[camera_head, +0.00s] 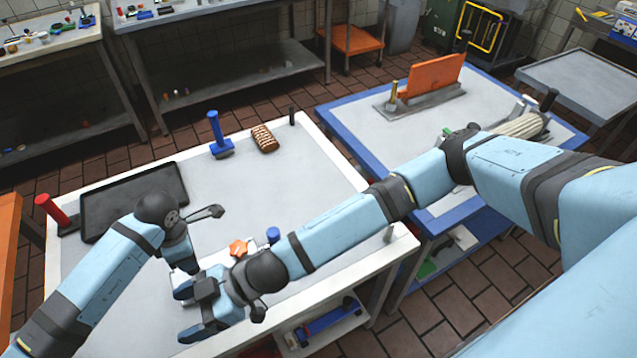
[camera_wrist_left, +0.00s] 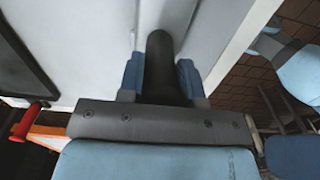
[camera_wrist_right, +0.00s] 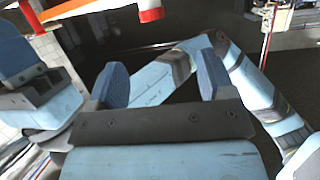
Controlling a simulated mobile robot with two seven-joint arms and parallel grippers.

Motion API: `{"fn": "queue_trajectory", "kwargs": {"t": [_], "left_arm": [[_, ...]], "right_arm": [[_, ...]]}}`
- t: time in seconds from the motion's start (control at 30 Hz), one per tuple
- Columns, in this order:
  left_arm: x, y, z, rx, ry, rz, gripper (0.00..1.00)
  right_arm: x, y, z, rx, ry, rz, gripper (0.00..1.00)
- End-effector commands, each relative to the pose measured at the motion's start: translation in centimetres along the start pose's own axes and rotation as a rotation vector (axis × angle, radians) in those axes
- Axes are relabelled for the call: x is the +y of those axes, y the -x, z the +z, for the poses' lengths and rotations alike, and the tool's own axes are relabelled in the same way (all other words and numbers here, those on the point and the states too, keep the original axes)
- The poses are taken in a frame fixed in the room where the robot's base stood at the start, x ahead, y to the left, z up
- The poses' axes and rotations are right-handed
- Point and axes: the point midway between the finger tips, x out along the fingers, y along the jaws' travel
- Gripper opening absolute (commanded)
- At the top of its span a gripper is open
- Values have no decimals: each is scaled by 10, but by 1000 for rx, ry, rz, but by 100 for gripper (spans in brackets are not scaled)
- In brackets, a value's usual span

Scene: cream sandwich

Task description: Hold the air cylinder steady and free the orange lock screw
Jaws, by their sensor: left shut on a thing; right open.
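The orange lock screw (camera_head: 238,247) shows near the front of the white-topped table, at a pale body (camera_head: 215,260) partly hidden by my arms. My left gripper (camera_head: 186,262) is lowered at the left of it. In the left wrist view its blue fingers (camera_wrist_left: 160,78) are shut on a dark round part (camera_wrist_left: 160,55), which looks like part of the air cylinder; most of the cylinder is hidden. My right gripper (camera_head: 187,312) is open and empty, in front of the left one and apart from the orange screw. Its spread fingers (camera_wrist_right: 163,82) show in the right wrist view.
A black tray (camera_head: 133,200), a red-handled tool (camera_head: 50,209), a blue-handled tool (camera_head: 217,132) and a brown striped bar (camera_head: 264,138) lie around the table. A blue knob (camera_head: 273,235) stands beside my right forearm. The table's middle is clear. My two arms are close together.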

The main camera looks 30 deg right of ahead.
Motion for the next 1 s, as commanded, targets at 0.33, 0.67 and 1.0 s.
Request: {"fn": "queue_trajectory", "kwargs": {"t": [0.33,0.67,1.0], "left_arm": [[1,1,0,0,1,2,0],[1,1,0,0,1,2,0],[1,1,0,0,1,2,0]], "right_arm": [[-21,-24,-34,146,-42,62,75],[-19,-27,-52,246,-93,172,75],[-2,-13,-49,299,-164,327,75]]}}
